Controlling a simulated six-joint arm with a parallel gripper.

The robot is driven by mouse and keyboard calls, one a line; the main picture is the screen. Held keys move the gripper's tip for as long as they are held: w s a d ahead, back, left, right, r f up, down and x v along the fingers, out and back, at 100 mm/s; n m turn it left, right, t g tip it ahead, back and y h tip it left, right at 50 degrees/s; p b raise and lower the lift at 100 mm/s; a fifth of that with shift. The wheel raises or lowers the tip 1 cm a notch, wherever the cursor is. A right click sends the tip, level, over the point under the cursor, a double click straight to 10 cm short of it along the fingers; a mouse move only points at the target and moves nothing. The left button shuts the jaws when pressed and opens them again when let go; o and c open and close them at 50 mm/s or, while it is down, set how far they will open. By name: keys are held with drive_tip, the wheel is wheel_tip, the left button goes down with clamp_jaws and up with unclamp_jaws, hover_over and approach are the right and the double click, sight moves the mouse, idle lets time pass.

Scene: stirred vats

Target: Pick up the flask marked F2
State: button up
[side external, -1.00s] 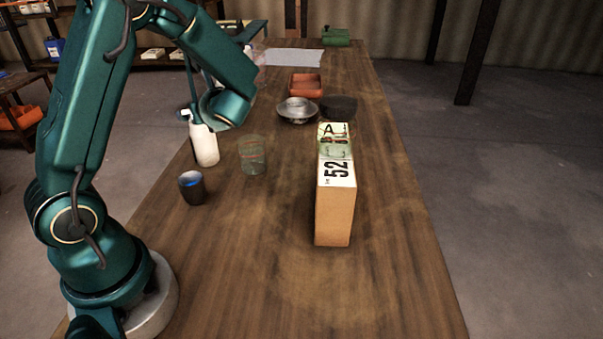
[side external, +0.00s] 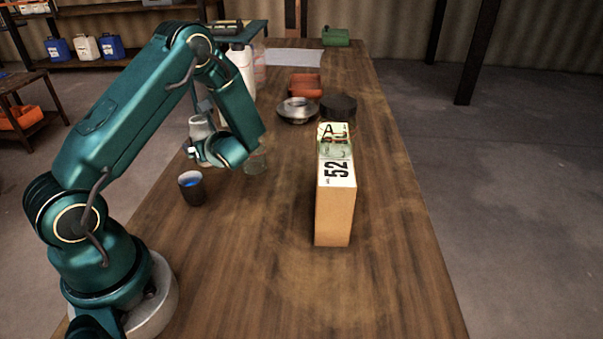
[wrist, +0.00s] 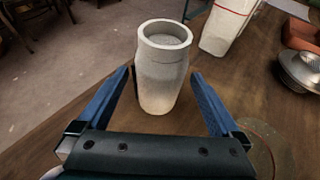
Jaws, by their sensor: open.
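A pale grey-white vessel with a round open mouth (wrist: 163,85) stands upright on the table in the wrist view. No F2 mark can be read on it or on anything else. My gripper (wrist: 161,73) is open, with its blue fingers apart on either side of the vessel in the picture; I cannot tell whether they touch it. In the side view the pale vessel (side external: 200,125) is partly hidden by my gripper (side external: 195,152). A clear glass vessel (side external: 256,162) stands just right of the gripper, partly hidden by it.
A dark cup with blue inside (side external: 191,190) stands nearer the camera. A tall box marked 52 (side external: 335,205) has a glass item on top. A metal bowl (side external: 297,111), dark round object (side external: 338,106) and orange tray (side external: 305,85) lie beyond. A white container (wrist: 228,25) stands behind the vessel.

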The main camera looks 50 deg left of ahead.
drive_tip(key=x, duration=0.4)
drive_tip(key=shift+a, duration=0.25)
drive_tip(key=shift+c, duration=0.3)
drive_tip(key=c, duration=1.3)
drive_tip(key=shift+r, duration=0.1)
